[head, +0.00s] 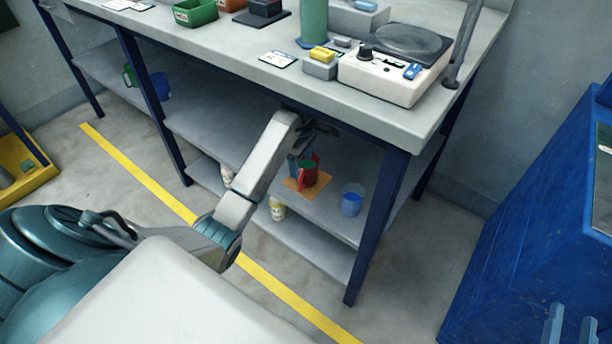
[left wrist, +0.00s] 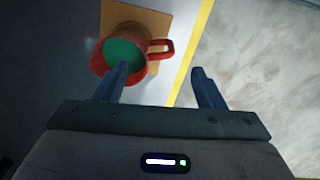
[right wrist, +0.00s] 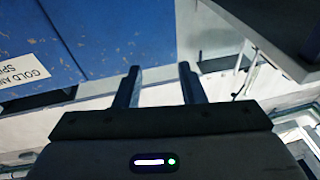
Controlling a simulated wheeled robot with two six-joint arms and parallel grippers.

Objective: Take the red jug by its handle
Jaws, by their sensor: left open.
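The red jug (head: 308,175) stands on an orange mat (head: 291,186) on the middle shelf under the workbench. In the left wrist view the jug (left wrist: 103,62) has a green inside, and its handle (left wrist: 168,48) points right. My left gripper (head: 322,128) is above the jug, just under the bench top, partly hidden. In its wrist view the left gripper (left wrist: 160,80) is open and empty, with the handle beyond the gap between the fingers. The left finger overlaps the jug's rim in the picture; I cannot tell whether they touch. My right gripper (right wrist: 160,85) is open and empty.
A blue cup (head: 352,202) stands right of the jug, near a dark blue bench leg (head: 382,215). The bench top (head: 235,75) overhangs the shelf. Jars (head: 277,208) stand on the lower shelf. A large blue cabinet (head: 530,220) is at the right.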

